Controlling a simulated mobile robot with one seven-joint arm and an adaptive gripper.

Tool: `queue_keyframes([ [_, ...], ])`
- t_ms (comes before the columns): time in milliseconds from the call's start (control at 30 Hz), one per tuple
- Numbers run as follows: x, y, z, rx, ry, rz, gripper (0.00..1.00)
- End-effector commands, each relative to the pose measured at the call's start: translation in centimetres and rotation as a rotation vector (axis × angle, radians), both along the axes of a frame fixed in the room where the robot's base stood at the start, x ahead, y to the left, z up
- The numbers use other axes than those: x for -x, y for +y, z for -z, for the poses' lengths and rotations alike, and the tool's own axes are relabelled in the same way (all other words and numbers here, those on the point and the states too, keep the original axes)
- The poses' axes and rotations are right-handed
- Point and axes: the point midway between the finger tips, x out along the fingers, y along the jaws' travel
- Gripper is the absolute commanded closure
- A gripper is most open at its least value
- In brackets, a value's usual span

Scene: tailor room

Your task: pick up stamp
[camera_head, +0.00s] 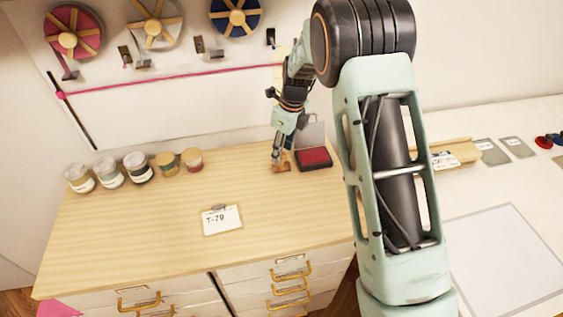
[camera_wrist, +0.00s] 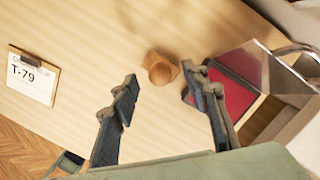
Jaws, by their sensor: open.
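The stamp (camera_wrist: 160,68) is a small brown wooden piece with a rounded knob, seen from above in the wrist view. It stands on the wooden tabletop, beside an open red ink pad (camera_wrist: 235,90). In the head view the stamp (camera_head: 279,169) shows at my gripper's tip, partly covered by it. My gripper (camera_wrist: 165,100) is open, its two dark fingers spread apart with nothing between them in hold. In the wrist view the stamp appears beyond the fingertips, in the gap between them and closer to the right finger. In the head view my gripper (camera_head: 281,160) points down at the table.
The red ink pad (camera_head: 314,159) with its raised lid is close on the right. A clipboard (camera_head: 221,219) lies nearer the front. Several jars (camera_head: 138,168) stand at the back left. The middle of the wooden top (camera_head: 150,230) is clear.

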Motion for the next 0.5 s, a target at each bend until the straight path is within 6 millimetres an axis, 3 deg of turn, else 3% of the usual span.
queue_keyframes([
  [200, -0.1, 0.3, 2.5, 0.001, 0.001, 0.001, 0.58],
  [467, -0.2, 0.4, 2.7, 0.0, -0.001, 0.0, 0.58],
  [500, -0.2, 0.4, 2.7, 0.0, -0.001, 0.0, 0.62],
])
